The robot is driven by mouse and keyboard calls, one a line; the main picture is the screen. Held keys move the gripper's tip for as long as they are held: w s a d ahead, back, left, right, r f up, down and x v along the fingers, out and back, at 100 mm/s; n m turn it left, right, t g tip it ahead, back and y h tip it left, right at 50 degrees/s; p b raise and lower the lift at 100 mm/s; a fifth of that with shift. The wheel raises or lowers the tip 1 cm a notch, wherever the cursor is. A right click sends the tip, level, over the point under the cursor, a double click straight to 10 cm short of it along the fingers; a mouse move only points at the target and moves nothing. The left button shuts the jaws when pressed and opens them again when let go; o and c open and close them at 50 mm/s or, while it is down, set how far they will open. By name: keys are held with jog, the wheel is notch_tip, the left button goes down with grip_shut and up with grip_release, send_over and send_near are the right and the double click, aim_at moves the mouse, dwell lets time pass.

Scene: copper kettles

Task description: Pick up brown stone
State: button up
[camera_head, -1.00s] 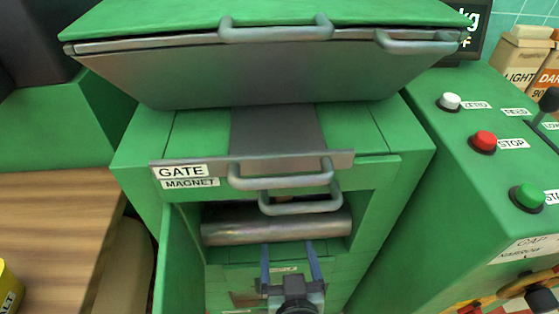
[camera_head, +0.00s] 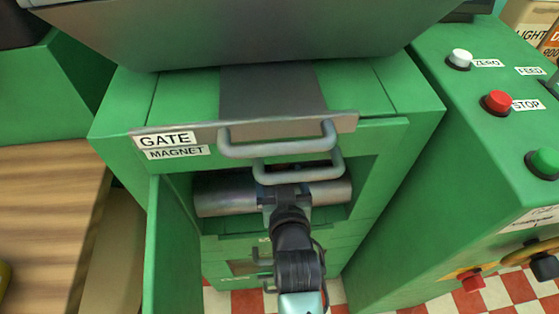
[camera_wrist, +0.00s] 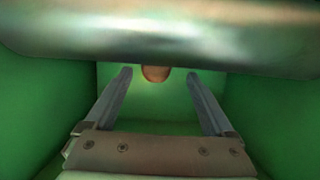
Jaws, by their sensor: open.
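The brown stone (camera_wrist: 156,74) shows in the wrist view as a small rounded brown shape at the far end of a green compartment, its top hidden by a metal cylinder. My gripper (camera_wrist: 158,80) is open. Its two fingers reach into the compartment, one on each side of the stone in the picture. Whether the fingertips are level with the stone in depth, I cannot tell. In the head view my gripper (camera_head: 286,192) is at the opening under the metal cylinder, and its fingertips are hidden. The stone is not clearly visible there.
The metal cylinder (camera_head: 227,195) spans the opening just above my gripper. A grey handle (camera_head: 297,172) and the GATE plate (camera_head: 345,122) with its handle are above it. An open green door (camera_head: 172,250) stands at left. A control box with buttons (camera_head: 497,102) is at right.

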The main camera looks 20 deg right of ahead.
aim_at(280, 167)
jog(key=x, duration=0.2)
jog(key=b+x, duration=0.1)
jog(key=x, duration=0.1)
jog(key=shift+d+f, duration=0.1)
jog(key=shift+d, duration=0.2)
grip_shut()
